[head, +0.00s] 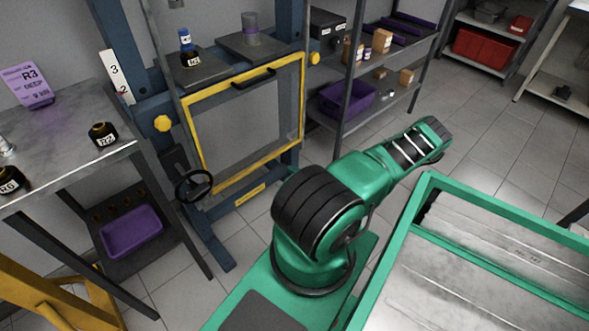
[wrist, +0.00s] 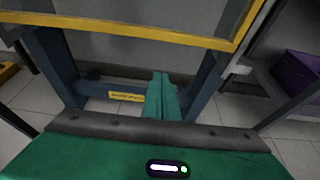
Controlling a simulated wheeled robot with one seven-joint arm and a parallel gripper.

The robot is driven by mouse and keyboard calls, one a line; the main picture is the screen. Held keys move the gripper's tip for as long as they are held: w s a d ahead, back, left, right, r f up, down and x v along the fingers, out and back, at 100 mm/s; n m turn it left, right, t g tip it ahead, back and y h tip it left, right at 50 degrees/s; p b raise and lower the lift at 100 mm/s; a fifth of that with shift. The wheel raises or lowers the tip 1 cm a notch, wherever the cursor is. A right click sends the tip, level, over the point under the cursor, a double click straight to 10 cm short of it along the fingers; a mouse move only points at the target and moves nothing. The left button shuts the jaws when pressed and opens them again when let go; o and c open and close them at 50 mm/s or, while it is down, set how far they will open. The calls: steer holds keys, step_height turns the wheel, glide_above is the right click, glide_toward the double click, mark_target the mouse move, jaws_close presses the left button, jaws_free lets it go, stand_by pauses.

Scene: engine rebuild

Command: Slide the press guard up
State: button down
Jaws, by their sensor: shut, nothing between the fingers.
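The press guard (head: 188,137) is a yellow frame around a clear panel, on the front of the blue press (head: 290,155). A black handle (head: 253,79) sits on its top bar. The frame hangs low, with its top bar just below the press plates and its bottom bar near the base crossbeam. In the wrist view, the guard's bottom bar (wrist: 130,27) crosses the top of the picture. My gripper (wrist: 162,78) is shut and empty, in front of the press and below that bar in the picture, apart from the handle. I cannot make out my gripper in the head view.
Yellow knobs (head: 162,124) and a black handwheel (head: 194,186) flank the guard. Labelled parts (head: 190,59) stand on the press plates. A workbench (head: 60,135) is at left, a shelf with a purple bin (head: 346,98) at right. A green-framed table (head: 480,255) stands near my arm.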

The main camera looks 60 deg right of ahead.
steer(key=w+d+r, duration=0.1)
steer(key=w, duration=0.5)
steer(key=shift+w+d+r, duration=0.25)
steer(key=shift+r, duration=0.15)
